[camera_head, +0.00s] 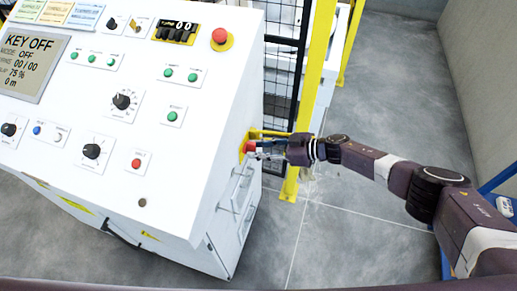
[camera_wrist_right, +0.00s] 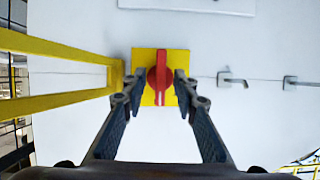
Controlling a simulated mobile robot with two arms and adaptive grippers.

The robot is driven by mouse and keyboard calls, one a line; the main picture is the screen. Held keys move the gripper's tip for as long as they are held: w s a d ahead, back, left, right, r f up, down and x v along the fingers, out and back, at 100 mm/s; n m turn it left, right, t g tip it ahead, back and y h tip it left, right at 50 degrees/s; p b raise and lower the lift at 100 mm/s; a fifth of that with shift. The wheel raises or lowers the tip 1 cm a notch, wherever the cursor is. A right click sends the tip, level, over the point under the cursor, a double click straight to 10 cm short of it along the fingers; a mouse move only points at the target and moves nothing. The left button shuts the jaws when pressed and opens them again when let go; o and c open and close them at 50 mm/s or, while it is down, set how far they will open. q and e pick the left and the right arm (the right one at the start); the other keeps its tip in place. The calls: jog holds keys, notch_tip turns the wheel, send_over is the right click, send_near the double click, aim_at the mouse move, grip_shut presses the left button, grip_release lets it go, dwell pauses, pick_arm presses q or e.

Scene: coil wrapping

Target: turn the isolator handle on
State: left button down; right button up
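The isolator handle is a red knob (camera_wrist_right: 158,85) on a square yellow plate (camera_wrist_right: 151,55), fixed to the white side wall of the control cabinet. In the right wrist view its grip bar stands upright in the picture. In the head view the red handle (camera_head: 248,147) shows at the cabinet's right side, partly covered by my gripper. My right gripper (camera_head: 264,149) reaches it from the right. In the wrist view my right gripper's fingers (camera_wrist_right: 158,82) are apart, one on each side of the handle; whether they touch it I cannot tell. My left gripper is not in view.
The white control cabinet (camera_head: 165,205) has knobs, buttons and a screen reading "KEY OFF" and "MODE: OFF" (camera_head: 30,65). A yellow bar frame (camera_wrist_right: 60,101) sticks out just left of the isolator. Metal latches (camera_wrist_right: 232,80) sit to its right. A yellow post (camera_head: 318,60) and black mesh fence stand behind.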

jog(key=v, duration=1.2)
dwell(0.4)
notch_tip(320, 180, down, 16)
jog(key=w+d+m+t+h+b, duration=0.1)
jog(key=w+m+t+h+b, duration=0.1)
jog(key=m+t+h+b, duration=0.25)
jog(key=s+d+f+m+h, duration=0.2)
jog(key=s+d+f, duration=0.15)
jog(key=f, duration=0.45)
jog(key=s+d+f+m+h, duration=0.25)
jog(key=s+f, duration=0.25)
jog(key=f, duration=0.3)
jog(key=s+d+f+m+g+h+b, duration=0.1)
jog(key=s+d+f+g+h, duration=0.15)
jog(key=s+f, duration=0.6)
jog(key=s+d+f+m+g+h, duration=0.1)
jog(key=s+d+f, duration=0.3)
jog(key=s, duration=0.8)
jog(key=s+f+g, duration=0.2)
jog(key=s+f, duration=0.1)
jog(key=s, duration=0.8)
jog(key=s+f+g+b, duration=0.1)
jog(key=s+f, duration=0.3)
jog(key=s, duration=0.7)
jog(key=shift+s+a+m+g, duration=0.4)
jog(key=shift+g, duration=0.2)
